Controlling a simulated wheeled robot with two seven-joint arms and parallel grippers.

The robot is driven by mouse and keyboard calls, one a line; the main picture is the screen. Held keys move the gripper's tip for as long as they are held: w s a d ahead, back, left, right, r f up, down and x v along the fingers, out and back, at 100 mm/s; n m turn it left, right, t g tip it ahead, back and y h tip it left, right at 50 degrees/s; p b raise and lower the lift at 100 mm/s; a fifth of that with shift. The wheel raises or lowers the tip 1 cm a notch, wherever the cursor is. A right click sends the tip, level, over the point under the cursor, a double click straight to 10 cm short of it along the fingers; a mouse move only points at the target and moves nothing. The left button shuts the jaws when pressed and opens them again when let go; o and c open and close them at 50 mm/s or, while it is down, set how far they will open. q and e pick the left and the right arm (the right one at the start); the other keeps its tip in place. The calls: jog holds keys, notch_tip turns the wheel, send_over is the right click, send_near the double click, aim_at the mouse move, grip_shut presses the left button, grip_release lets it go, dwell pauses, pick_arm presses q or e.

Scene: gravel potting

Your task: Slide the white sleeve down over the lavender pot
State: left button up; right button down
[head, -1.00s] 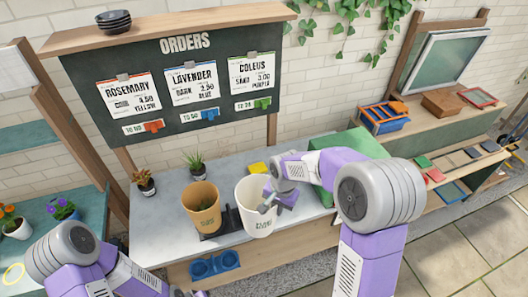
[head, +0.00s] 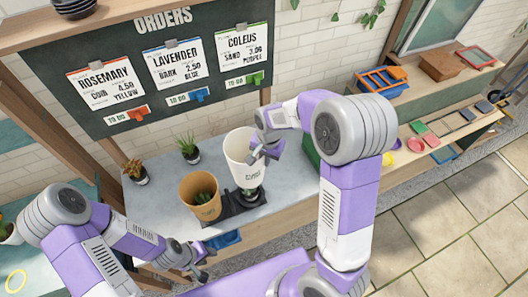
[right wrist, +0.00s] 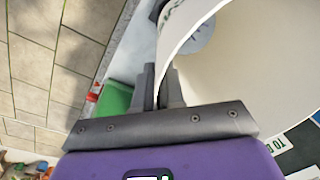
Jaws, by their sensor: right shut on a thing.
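The white sleeve (head: 240,158), a tapered cup with print on its side, is held in the air above the right part of a dark tray (head: 238,212). My right gripper (head: 264,152) is shut on its right wall; the right wrist view shows the fingers (right wrist: 170,88) on the wall of the white sleeve (right wrist: 235,65). Below the sleeve's lower end a small dark pot with some green (head: 251,193) shows in part; I cannot tell whether it is the lavender pot. My left gripper (head: 203,272) is low at the front, away from the sleeve; its fingers are too small to judge.
A brown sleeve (head: 199,200) with a plant inside stands at the tray's left. Two small potted plants (head: 189,148) (head: 135,171) stand behind on the counter. A blue holder (head: 224,240) is at the counter's front. The order board (head: 165,75) rises behind.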

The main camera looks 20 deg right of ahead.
jog(key=f+b, duration=0.2)
jog(key=f, duration=0.1)
jog(key=shift+w+f, duration=0.3)
jog(key=shift+w, duration=0.1)
jog(key=shift+s+f+b, duration=0.2)
jog(key=shift+f+b, duration=0.5)
notch_tip(320, 180, down, 4)
jog(key=b, duration=0.2)
jog(key=shift+w+r+b, duration=0.15)
jog(key=shift+r+b, duration=0.1)
jog(key=shift+b, duration=0.1)
notch_tip(320, 180, down, 7)
jog(key=b, duration=0.5)
jog(key=c, duration=1.2)
grip_release()
jog(key=shift+o, duration=0.2)
notch_tip(320, 180, up, 8)
jog(key=shift+s+d+f, duration=0.15)
jog(key=shift+s+d, duration=0.05)
jog(key=shift+s, duration=0.05)
